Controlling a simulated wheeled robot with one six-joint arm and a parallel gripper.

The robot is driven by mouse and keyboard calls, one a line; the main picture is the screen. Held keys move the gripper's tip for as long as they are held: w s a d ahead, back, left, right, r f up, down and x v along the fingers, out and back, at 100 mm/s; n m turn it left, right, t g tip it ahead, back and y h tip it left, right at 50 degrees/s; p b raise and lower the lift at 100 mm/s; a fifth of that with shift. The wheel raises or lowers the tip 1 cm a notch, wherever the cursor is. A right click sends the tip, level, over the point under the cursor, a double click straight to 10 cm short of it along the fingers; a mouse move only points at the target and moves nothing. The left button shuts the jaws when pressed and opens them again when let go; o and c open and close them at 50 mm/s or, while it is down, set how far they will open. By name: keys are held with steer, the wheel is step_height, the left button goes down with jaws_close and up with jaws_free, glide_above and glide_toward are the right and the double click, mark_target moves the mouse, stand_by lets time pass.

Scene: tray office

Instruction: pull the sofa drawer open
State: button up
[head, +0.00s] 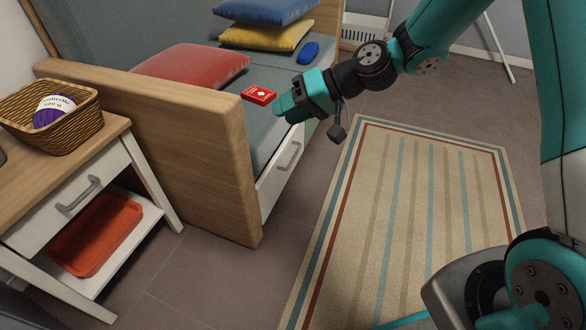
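The sofa drawer (270,186) has a white front under the grey seat, just past the wooden end panel. Its grey bar handle (290,156) is in plain view, and the drawer looks flush with the sofa's side. My gripper (284,105) is above and a little beyond the handle in the picture, near the seat's front edge. It is apart from the handle. The gap between its fingers is not clear from this angle, and nothing shows held in it.
A red card box (259,95) lies on the seat close to my gripper. The sofa also holds a red cushion (192,66) and a blue object (309,52). A side table (120,128) stands left. A striped rug (400,220) covers clear floor before the drawer.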

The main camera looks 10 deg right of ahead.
steer(key=w+d+f+m+t+b, duration=0.3)
steer(key=w+d+f, duration=0.1)
steer(key=f, duration=0.6)
steer(key=w+d+f+m+t+b, duration=0.2)
steer(key=w+d+f+m, duration=0.15)
steer(key=f, duration=0.55)
steer(key=m+t+h+b, duration=0.3)
steer(key=m+t+b, duration=0.1)
steer(key=m+t, duration=0.15)
glide_toward(294, 156)
steer(key=shift+m+g, duration=0.25)
steer(key=shift+m, duration=0.15)
steer(key=shift+b+x, duration=4.4)
steer(key=shift+x, duration=0.7)
steer(key=shift+d+f, duration=0.1)
steer(key=shift+c, duration=0.3)
jaws_close()
